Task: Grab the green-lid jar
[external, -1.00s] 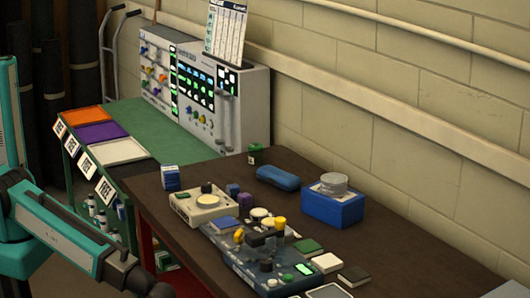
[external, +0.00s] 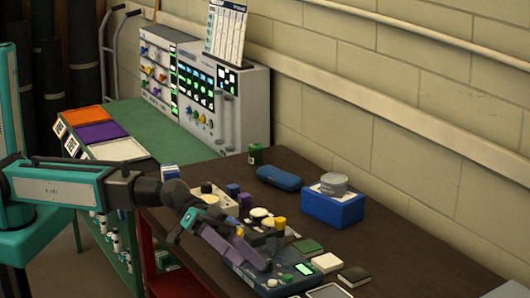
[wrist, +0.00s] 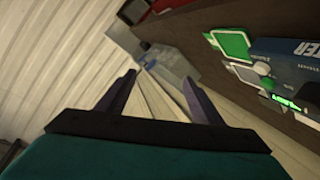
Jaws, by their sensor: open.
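The green-lid jar (external: 256,155) is a small dark jar with a green top. It stands upright at the back left of the brown table, near the wall and the grey panel. My gripper (external: 248,262) hangs low over the front of the table, well in front of the jar and apart from it. In the wrist view its two purple fingers (wrist: 160,80) are spread with nothing held between them. The jar cannot be made out in the wrist view.
A blue case (external: 278,178) lies right of the jar. A blue box (external: 333,207) with a grey round object on top stands farther right. A blue instrument (external: 283,272) and several small blocks crowd the front. Bare tabletop (external: 400,235) shows at right.

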